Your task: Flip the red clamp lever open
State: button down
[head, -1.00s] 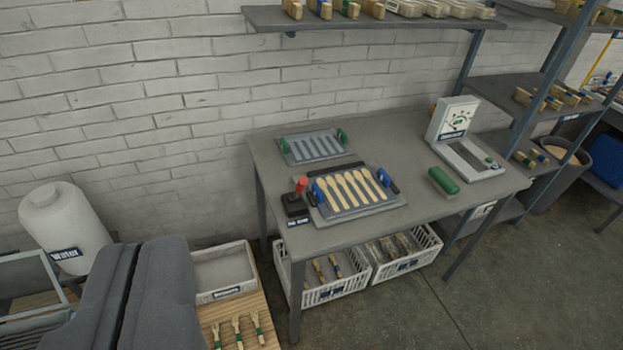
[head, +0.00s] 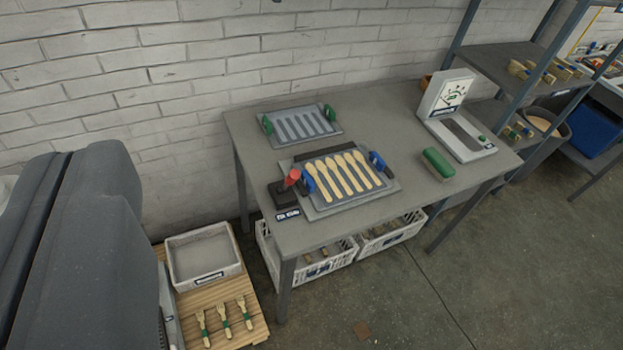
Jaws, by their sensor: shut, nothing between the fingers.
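The red clamp lever (head: 292,178) is a short red handle leaning up to the right from a small black base (head: 283,195) with a label. It stands on the grey table at the left side of the press plate. The plate (head: 325,207) is a grey tray with several wooden spoons (head: 342,175) side by side and blue clips (head: 377,162) at its sides. I cannot see my gripper's fingers in this view. The lever is clear of anything of mine.
A second grey mould (head: 302,126) with green clips lies behind. White crates (head: 392,234) sit under the table (head: 255,150). A wooden pallet (head: 250,325) with forks lies at lower left.

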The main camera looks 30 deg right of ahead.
aim_at(289, 181)
jog(key=w+d+f+n+t+h+b, duration=0.1)
jog(key=w+d+f+n, duration=0.1)
jog(key=w+d+f, duration=0.4)
jog(key=w+d+f+n+t+h+b, duration=0.1)
jog(key=w+d+f+n, duration=0.25)
jog(key=w, duration=0.45)
jog(key=w+d+f+n+t+h+b, duration=0.1)
jog(key=w+d+f+n+h, duration=0.1)
jog(key=w+d+f, duration=0.5)
jog(key=w+d+f+n+t+y+b, duration=0.1)
jog(key=w+d+f+n, duration=0.2)
jog(key=f, duration=0.3)
jog(key=w+d+f+n+t+y+b, duration=0.1)
jog(key=w+d+f+n+y, duration=0.1)
jog(key=w+f+n, duration=0.3)
jog(key=s+d+f+n+y+b, duration=0.1)
jog(key=s+f+n+y, duration=0.1)
jog(key=f, duration=0.7)
jog(key=s+d+f+n+t+y+b, duration=0.1)
jog(key=s+d+f+n+y, duration=0.1)
jog(key=f, duration=0.8)
jog(key=s+d+f+n+y+b, duration=0.1)
jog(key=s+d+f+n+y, duration=0.1)
jog(key=f, duration=0.7)
jog(key=shift+s+f+t+y, duration=0.25)
jog(key=shift+s+t+y, duration=0.05)
jog(key=shift+s+y, duration=0.6)
jog(key=shift+d+h, duration=0.1)
jog(key=shift+h, duration=0.2)
